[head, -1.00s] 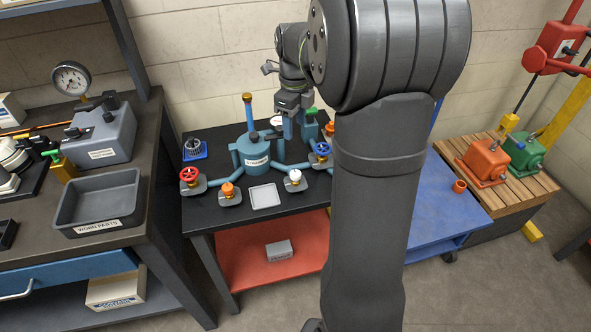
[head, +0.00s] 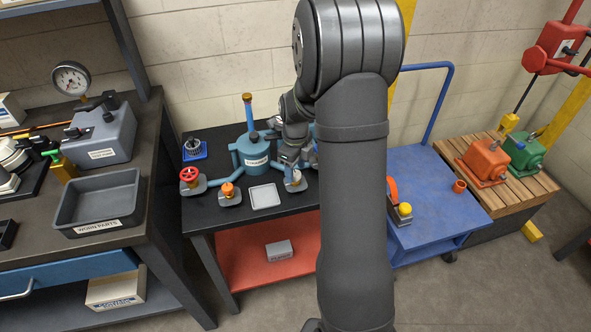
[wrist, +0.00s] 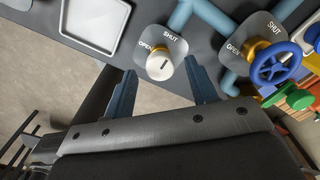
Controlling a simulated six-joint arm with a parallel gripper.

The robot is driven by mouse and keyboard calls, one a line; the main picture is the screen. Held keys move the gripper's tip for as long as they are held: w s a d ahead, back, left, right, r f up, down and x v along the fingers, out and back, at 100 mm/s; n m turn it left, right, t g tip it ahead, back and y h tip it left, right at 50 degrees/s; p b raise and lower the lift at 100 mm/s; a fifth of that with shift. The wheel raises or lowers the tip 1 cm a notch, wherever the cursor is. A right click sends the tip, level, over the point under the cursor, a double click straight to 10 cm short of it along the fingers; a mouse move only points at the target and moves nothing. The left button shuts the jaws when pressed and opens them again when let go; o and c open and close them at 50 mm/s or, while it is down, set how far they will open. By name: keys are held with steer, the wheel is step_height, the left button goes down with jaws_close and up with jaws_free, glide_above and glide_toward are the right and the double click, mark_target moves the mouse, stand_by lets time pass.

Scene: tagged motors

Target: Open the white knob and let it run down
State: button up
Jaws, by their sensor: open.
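The white knob (wrist: 160,67) sits on a grey plate (wrist: 178,45) marked SHUT and OPEN in the wrist view. A short dark mark shows on its top, but I cannot tell which label it points to. My gripper (wrist: 160,78) is open, one finger on each side of the knob, and I see no clear contact. In the head view the knob (head: 296,178) is at the front right of the blue vessel (head: 256,155), just below my gripper (head: 293,168). A shallow light tray (head: 264,196) lies left of the knob, also in the wrist view (wrist: 95,22).
A blue handwheel (wrist: 275,63) on its own plate is close right of my gripper. An orange knob (head: 228,189) and a red handwheel (head: 189,175) stand on the left of the black table. Blue pipes run between the plates and the vessel.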

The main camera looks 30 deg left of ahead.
steer(key=shift+f, duration=0.6)
steer(key=c, duration=1)
steer(key=shift+o, duration=0.2)
